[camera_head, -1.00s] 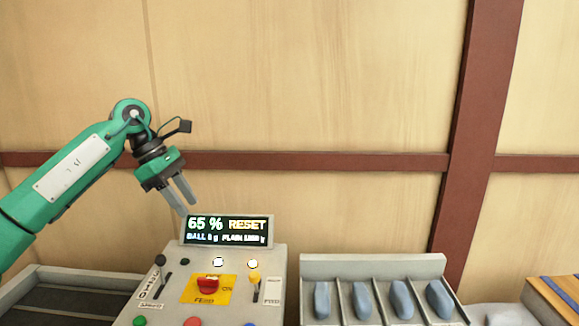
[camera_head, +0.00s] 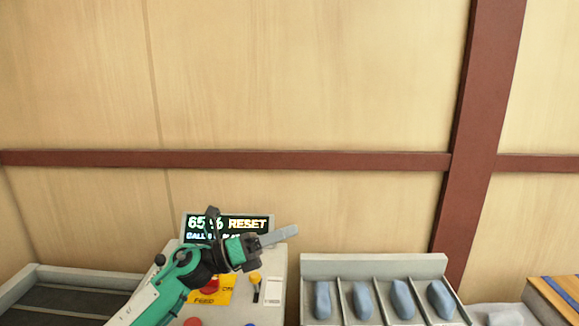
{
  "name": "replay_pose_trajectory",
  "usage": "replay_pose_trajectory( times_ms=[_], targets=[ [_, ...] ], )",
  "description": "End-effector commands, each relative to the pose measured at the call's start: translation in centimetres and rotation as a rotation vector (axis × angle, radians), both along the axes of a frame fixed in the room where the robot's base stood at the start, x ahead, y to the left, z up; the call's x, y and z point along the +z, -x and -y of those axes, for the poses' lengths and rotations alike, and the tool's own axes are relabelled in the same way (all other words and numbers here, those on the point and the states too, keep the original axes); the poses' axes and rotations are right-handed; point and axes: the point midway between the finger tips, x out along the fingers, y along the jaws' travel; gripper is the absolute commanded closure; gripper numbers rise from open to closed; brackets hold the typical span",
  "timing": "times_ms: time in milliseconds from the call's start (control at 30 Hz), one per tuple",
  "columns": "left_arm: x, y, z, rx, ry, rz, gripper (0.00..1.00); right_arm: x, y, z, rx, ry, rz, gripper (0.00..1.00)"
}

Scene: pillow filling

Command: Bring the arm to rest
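My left arm (camera_head: 165,300), green with a white plate, comes in from the bottom left and crosses in front of the control panel. My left gripper (camera_head: 290,232) is above the panel, at the lower right of the display, with its grey fingers pointing right and slightly up. The fingers overlap from this side, so their opening cannot be told; nothing shows held in them. The display (camera_head: 250,223) reads "65 % RESET" and is partly hidden by the wrist. My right gripper is not in view.
The grey control panel (camera_head: 270,312) has a red switch (camera_head: 209,286) on a yellow plate and a yellow-knobbed lever (camera_head: 255,278). A divided rack (camera_head: 375,266) with several blue-grey pieces stands right of it. A dark-bedded conveyor (camera_head: 75,285) is at left. The space before the wall is clear.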

Motion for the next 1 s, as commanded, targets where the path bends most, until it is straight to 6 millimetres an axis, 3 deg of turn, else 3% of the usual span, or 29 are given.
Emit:
replay_pose_trajectory(
  times_ms=[267,367,567,767,867,1000],
  targets=[
    [-3.1,-0.3,-3.9,0.227,0.463,-0.486,0.62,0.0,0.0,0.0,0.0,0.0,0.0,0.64],
    [-5.5,-0.3,-6.2,0.319,0.612,-0.673,0.62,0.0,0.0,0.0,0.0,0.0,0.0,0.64],
    [-12.6,1.1,-11.3,0.523,0.885,-1.06,0.62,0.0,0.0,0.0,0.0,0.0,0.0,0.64],
    [-21.3,5.6,-15.9,0.759,1.122,-1.452,0.62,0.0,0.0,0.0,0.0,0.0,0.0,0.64],
    [-25.7,9.2,-17.7,0.891,1.224,-1.643,0.62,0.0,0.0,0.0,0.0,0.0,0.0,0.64],
    [-31.1,15.6,-19.7,1.092,1.342,-1.896,0.62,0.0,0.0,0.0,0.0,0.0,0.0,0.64]
  ],
)
